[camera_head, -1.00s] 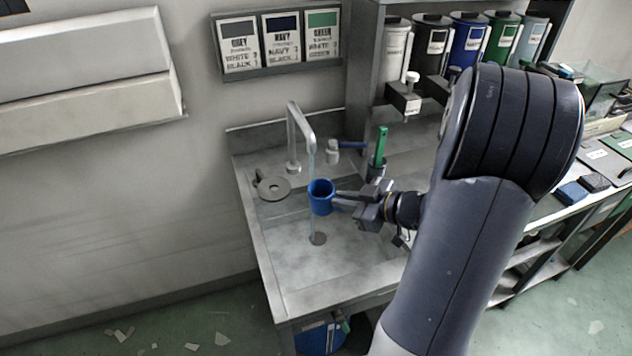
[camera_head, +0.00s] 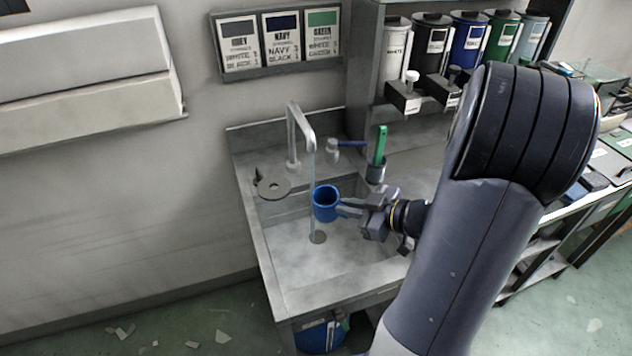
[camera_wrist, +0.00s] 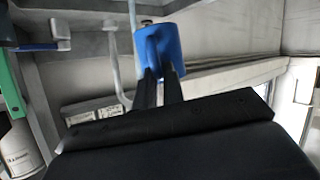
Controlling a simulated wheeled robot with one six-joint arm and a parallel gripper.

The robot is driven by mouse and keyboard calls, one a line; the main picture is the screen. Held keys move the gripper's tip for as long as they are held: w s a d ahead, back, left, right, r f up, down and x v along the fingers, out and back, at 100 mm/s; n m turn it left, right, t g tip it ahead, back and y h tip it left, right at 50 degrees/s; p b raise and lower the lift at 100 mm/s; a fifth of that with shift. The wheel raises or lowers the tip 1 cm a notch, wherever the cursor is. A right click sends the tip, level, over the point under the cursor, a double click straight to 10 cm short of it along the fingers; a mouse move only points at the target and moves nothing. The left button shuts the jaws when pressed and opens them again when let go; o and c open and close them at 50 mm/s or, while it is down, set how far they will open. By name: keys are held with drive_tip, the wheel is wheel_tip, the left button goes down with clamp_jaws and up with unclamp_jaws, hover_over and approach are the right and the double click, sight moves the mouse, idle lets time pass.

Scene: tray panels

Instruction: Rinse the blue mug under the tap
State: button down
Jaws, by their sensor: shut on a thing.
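The blue mug (camera_head: 325,204) is held over the sink basin in the head view, its open top facing up toward the camera. My gripper (camera_head: 345,206) is shut on its right side. In the wrist view the mug (camera_wrist: 160,48) sits between the dark fingertips (camera_wrist: 159,75). The tap (camera_head: 298,128) stands at the back of the sink, and a thin stream of water (camera_head: 312,170) falls from its spout. The stream passes at the mug's left edge; I cannot tell whether it enters the mug. The tap lever (camera_head: 348,143) has a blue handle.
The sink (camera_head: 290,275) has a drain (camera_head: 317,237) below the mug. A round grey disc (camera_head: 273,188) lies on the left rim. A green-handled brush (camera_head: 380,145) stands in a holder behind my gripper. Several paint canisters (camera_head: 468,40) stand at the back right.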

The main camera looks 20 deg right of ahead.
idle(0.3)
drive_tip(key=s+r+p, duration=0.5)
drive_tip(key=r+p, duration=0.1)
drive_tip(key=p, duration=0.1)
idle(0.3)
idle(0.8)
